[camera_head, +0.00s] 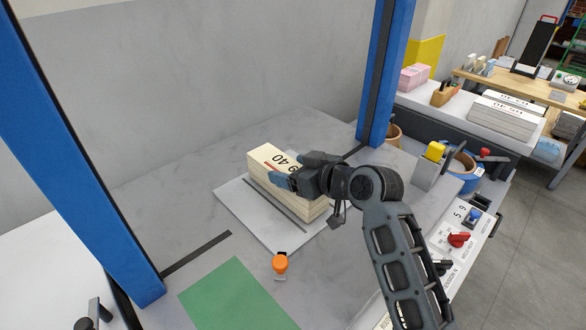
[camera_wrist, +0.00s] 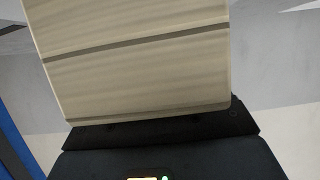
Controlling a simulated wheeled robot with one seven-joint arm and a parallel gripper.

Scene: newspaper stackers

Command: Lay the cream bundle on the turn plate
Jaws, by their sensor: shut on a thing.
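The cream bundle (camera_head: 268,156) is a block of stacked paper with a printed label on top, reading in part "40". In the head view it is over the light grey turn plate (camera_head: 232,196), which has a dark slot along it. I cannot tell whether the bundle touches the plate. My gripper (camera_head: 285,182) is shut on the bundle at its near side and hides part of it. In the wrist view the bundle (camera_wrist: 135,55) fills the upper middle, with dark bands across its face, right against my gripper.
Blue posts (camera_head: 75,150) and (camera_head: 385,70) stand left and right of the grey table. An orange knob (camera_head: 280,263) and a green mat (camera_head: 236,298) are in front. A control panel (camera_head: 457,238) is at right. Another table with paper stacks (camera_head: 505,115) is farther right.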

